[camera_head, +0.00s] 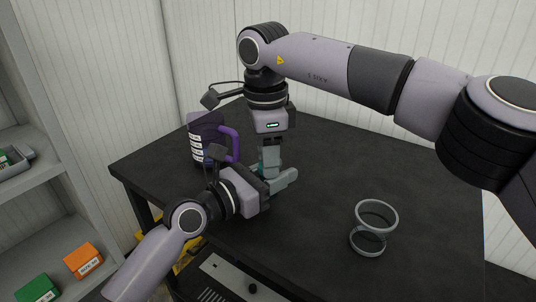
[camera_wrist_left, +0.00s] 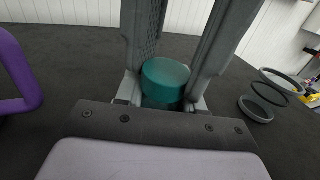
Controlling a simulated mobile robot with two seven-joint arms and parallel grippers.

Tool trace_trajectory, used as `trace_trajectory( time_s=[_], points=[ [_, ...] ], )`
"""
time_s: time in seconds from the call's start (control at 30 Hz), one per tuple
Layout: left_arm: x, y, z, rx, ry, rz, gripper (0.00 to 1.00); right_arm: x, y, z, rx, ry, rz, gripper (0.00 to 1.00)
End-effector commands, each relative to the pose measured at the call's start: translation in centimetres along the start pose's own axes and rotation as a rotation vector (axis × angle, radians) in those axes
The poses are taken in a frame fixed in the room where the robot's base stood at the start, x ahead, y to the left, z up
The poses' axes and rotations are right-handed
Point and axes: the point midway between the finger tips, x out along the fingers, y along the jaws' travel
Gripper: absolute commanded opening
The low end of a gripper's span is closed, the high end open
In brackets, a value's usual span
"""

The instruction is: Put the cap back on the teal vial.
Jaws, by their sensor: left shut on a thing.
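The teal cap (camera_wrist_left: 166,76) shows in the left wrist view as a flat-topped disc between the two grey fingers of my right gripper (camera_wrist_left: 165,72), which come down from above and meet its sides. Darker teal of the vial (camera_wrist_left: 160,103) shows just below it, between the short visible parts of my left gripper's fingers. In the head view my left gripper (camera_head: 275,181) reaches in level, shut on the vial, and my right gripper (camera_head: 269,160) points down directly over it. Fingers hide most of the vial (camera_head: 261,170). I cannot tell whether cap and vial touch.
A purple handled container (camera_head: 207,138) stands on the dark table (camera_head: 320,235) close behind my left gripper. A grey double-ring stand (camera_head: 376,228) is at the right. Shelves at the left hold an orange box (camera_head: 83,260) and a green box (camera_head: 37,289).

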Motion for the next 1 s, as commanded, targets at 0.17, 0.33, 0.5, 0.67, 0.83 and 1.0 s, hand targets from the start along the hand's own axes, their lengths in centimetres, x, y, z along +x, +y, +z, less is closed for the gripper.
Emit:
trace_trajectory(
  time_s=[0.17,0.33,0.5,0.67,0.83,1.0],
  points=[
    [0.0,0.1,0.0,0.0,0.0,0.002,0.0,0.0,0.1,0.0,0.014,0.0,0.002,0.0],
    [0.0,0.1,0.0,0.0,0.0,0.002,0.0,0.0,0.1,0.0,0.134,-0.001,0.002,0.0],
    [0.0,0.1,0.0,0.0,0.0,0.003,0.0,0.0,0.1,0.0,0.129,-0.001,0.002,0.5],
    [0.0,0.1,0.0,0.0,0.0,0.002,0.0,0.0,0.1,0.1,0.128,-0.001,0.002,0.66],
    [0.0,0.1,0.0,0.0,0.0,0.002,0.0,-0.1,0.1,0.1,0.128,-0.001,0.001,0.66],
    [0.0,0.1,0.0,0.0,0.0,0.001,0.0,-1.6,0.0,0.1,0.129,-0.001,-0.002,0.66]
  ],
)
